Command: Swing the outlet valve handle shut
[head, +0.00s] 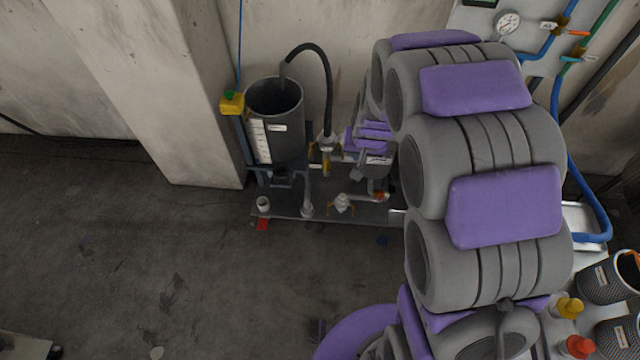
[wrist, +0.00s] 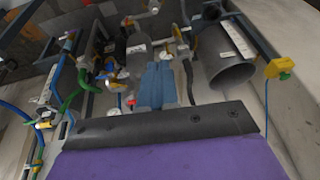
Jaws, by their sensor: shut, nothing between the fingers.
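Several valves with yellow handles sit on the pipework, and I cannot tell for sure which is the outlet valve. One yellow handle (head: 326,166) hangs down below the black hose's lower end. Another valve (head: 343,202) with yellow parts sits low on the base plate. In the wrist view a yellow-handled valve (wrist: 108,75) shows left of centre. My gripper (head: 368,140) is beside the pipework, right of the hose, partly hidden by my own arm. Its dark front edge and purple cover (wrist: 160,125) fill the bottom of the wrist view. It is shut and apparently empty.
A dark open tank (head: 275,120) stands left of the valves, with a yellow box (head: 232,103) beside it. The black hose (head: 325,80) arches from it. Open floor (head: 150,270) lies left.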

